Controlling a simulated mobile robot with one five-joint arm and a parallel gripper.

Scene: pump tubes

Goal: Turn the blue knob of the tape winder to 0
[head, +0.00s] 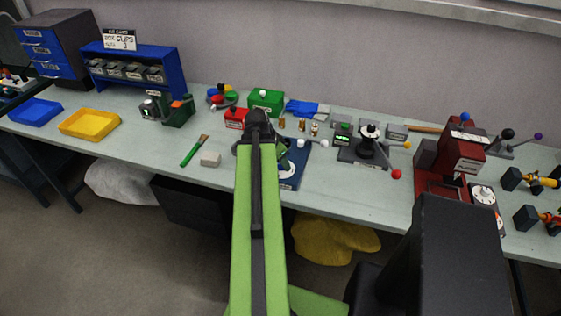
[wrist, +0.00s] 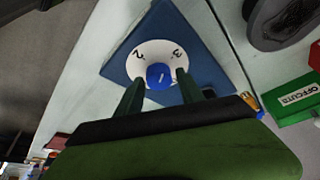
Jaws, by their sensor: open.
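The blue knob (wrist: 158,77) shows in the wrist view at the middle of a round white dial (wrist: 157,46). A short pale mark is on the knob. The digits 2 and 3 show on the dial; its lower part is hidden. The dial sits on the blue plate of the tape winder (wrist: 191,30); the plate also shows in the head view (head: 295,174), partly behind my arm. My gripper (wrist: 160,76) is open, with one finger on each side of the knob. I cannot tell whether the fingers touch it. In the head view my arm hides the knob.
A green box (wrist: 296,98) labelled OFFCUTS lies to the right in the wrist view. A lever device (head: 364,151) stands right of the plate.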

